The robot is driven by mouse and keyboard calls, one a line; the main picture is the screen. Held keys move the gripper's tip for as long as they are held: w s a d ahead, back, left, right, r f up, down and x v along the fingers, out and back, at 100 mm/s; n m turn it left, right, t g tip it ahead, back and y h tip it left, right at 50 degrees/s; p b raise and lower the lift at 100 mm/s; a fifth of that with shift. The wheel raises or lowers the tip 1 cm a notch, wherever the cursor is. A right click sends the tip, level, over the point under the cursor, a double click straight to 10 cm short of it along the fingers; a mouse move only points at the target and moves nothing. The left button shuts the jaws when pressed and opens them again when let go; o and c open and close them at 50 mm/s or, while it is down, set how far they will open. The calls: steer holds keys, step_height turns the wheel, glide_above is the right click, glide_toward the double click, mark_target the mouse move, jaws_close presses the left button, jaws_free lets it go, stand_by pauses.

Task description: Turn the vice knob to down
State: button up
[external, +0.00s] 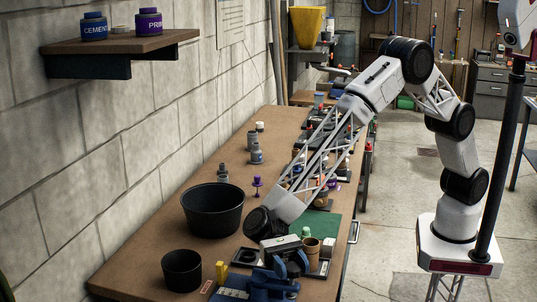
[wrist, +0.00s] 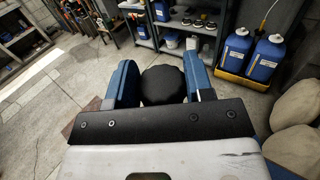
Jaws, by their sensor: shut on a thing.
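In the wrist view a round black knob (wrist: 162,86) sits between the two blue fingers of my gripper (wrist: 160,80), one finger on each side of it. The gripper is shut on this knob. In the external view my gripper (external: 286,268) is low at the near end of the workbench, with its blue parts over a blue object (external: 234,293) that looks like part of the vice. The knob is hidden there behind the gripper, and I cannot tell which way it is turned.
A large black bucket (external: 212,211) and a smaller black pot (external: 182,271) stand on the bench (external: 152,238) to the left.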

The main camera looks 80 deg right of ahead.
steer(key=m+t+y, duration=0.1)
steer(key=m+t, duration=0.2)
steer(key=t, duration=0.1)
steer(key=m+t+y, duration=0.2)
steer(key=m+t, duration=0.1)
steer(key=t, duration=0.1)
steer(key=shift+r+t, duration=0.1)
steer(key=shift+t, duration=0.3)
steer(key=shift+r+m+t, duration=0.1)
steer(key=shift+m+t, duration=1.1)
steer(key=shift+t, duration=0.65)
steer(key=shift+m+t, duration=1.2)
steer(key=shift+t, duration=0.65)
steer(key=shift+t+h, duration=0.3)
steer(key=o, duration=0.9)
steer(key=shift+o, duration=0.2)
steer(key=shift+d, duration=0.15)
steer(key=v, duration=0.7)
steer(key=shift+d, duration=0.2)
steer(key=shift+s, duration=0.1)
